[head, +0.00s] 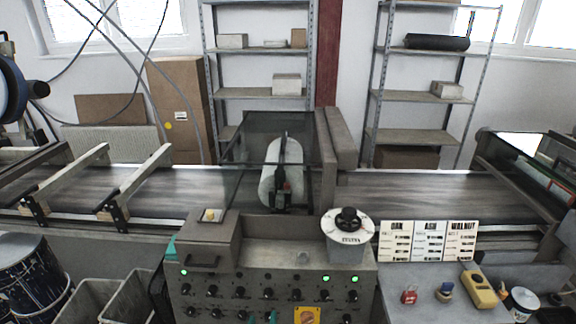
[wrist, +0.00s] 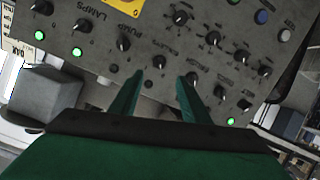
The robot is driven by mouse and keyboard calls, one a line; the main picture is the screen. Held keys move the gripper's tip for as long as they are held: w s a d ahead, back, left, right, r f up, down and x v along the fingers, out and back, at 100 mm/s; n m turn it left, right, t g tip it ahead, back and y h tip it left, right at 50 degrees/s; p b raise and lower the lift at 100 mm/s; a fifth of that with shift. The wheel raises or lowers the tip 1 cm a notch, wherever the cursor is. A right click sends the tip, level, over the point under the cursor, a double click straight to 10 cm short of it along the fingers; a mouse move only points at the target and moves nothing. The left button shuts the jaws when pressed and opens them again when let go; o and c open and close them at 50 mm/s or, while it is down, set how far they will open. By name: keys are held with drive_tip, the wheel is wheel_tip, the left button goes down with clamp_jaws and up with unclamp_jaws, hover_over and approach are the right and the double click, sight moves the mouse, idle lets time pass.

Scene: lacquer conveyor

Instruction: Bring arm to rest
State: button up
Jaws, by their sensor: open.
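My gripper (wrist: 160,76) shows in the wrist view with two green fingers apart and nothing between them. It points at the grey control panel (wrist: 150,50), with its tips close in front of the knobs; I cannot tell whether they touch. In the head view, small teal tips of my gripper (head: 262,318) show at the bottom edge, in front of the control panel (head: 235,279). The rest of the arm is out of view there. The panel carries several black knobs, lit green lamps (head: 326,279) and a yellow plate (head: 307,315).
The conveyor (head: 420,195) runs behind the panel, with a white roller (head: 281,170) under a clear hood. A round dial (head: 348,224) stands on the console. Wood sample cards (head: 428,241) and small items stand on the right bench (head: 420,300). Grey bins (head: 90,300) and drums are left.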

drive_tip(key=s+d+f+m, duration=0.1)
drive_tip(key=s+d+f, duration=0.15)
drive_tip(key=s, duration=0.75)
drive_tip(key=s+d+f, duration=0.2)
drive_tip(key=s+f, duration=0.1)
drive_tip(key=s, duration=0.7)
drive_tip(key=s+d+r+m+t, duration=0.1)
drive_tip(key=s+r, duration=0.3)
drive_tip(key=s, duration=0.5)
drive_tip(key=s+d+r+m, duration=0.1)
drive_tip(key=s+d+r, duration=0.2)
drive_tip(key=s, duration=0.5)
drive_tip(key=shift+s+d+r+m+t, duration=0.3)
drive_tip(key=shift+s+d+r+t, duration=0.1)
drive_tip(key=shift+r, duration=0.4)
